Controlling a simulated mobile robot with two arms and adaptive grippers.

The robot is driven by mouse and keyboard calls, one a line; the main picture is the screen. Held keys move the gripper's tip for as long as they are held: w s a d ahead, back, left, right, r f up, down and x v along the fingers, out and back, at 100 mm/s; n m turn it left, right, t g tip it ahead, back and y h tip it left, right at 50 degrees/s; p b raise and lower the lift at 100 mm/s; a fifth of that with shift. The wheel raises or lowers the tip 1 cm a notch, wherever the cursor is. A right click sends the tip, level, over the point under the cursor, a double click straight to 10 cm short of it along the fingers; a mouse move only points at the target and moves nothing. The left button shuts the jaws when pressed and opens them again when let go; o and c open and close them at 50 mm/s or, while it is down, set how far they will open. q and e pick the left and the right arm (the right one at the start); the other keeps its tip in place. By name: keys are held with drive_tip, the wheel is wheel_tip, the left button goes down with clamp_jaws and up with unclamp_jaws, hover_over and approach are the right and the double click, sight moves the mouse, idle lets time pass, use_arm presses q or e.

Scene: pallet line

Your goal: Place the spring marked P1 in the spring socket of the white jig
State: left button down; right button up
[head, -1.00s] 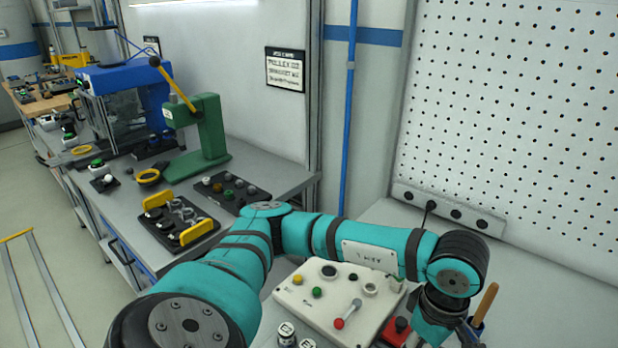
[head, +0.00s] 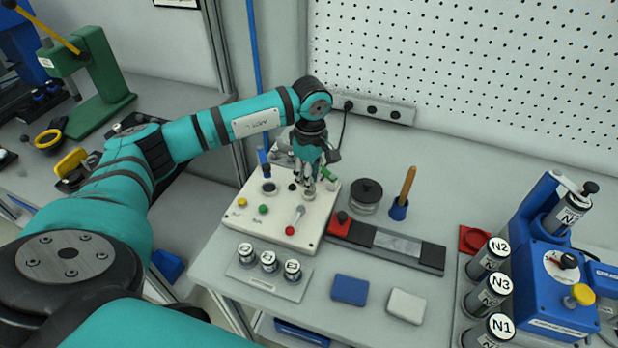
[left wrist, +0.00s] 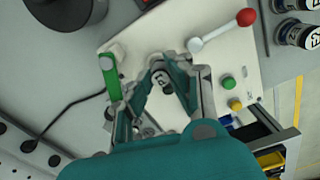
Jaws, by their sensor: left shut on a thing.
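The white jig (head: 225,222) stands on the bench, with yellow and green buttons and a red-knobbed lever on top. My left gripper (head: 308,190) is over its back right part, pointing down. In the left wrist view its fingertips (left wrist: 160,82) are closed on a small round part with a pale, dark-marked top (left wrist: 160,77), which I take to be the spring. I cannot read its mark or tell whether it sits in a socket. The fingers hide the surface under it. My right gripper is not in view.
Several labelled cylinders (head: 268,261) stand on a plate before the jig. A red block (head: 340,222), a black-lidded dish (head: 367,192) and a wooden-handled tool (head: 405,185) are to its right. A blue box (head: 350,289) lies in front. N-marked cylinders (head: 489,257) stand far right.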

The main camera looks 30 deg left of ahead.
use_arm(q)
drive_tip(key=shift+w+a, duration=0.25)
drive_tip(key=shift+w, duration=0.05)
drive_tip(key=shift+a+f, duration=0.1)
drive_tip(key=shift+f, duration=0.05)
wheel_tip(320, 180, down, 3)
drive_tip(key=shift+r+p, duration=0.1)
drive_tip(key=shift+p, duration=0.8)
drive_tip(key=shift+f, duration=0.3)
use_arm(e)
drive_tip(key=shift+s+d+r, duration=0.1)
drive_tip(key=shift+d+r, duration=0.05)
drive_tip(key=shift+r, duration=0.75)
use_arm(q)
drive_tip(key=shift+f, duration=0.15)
drive_tip(key=c, duration=1.2)
unclamp_jaws()
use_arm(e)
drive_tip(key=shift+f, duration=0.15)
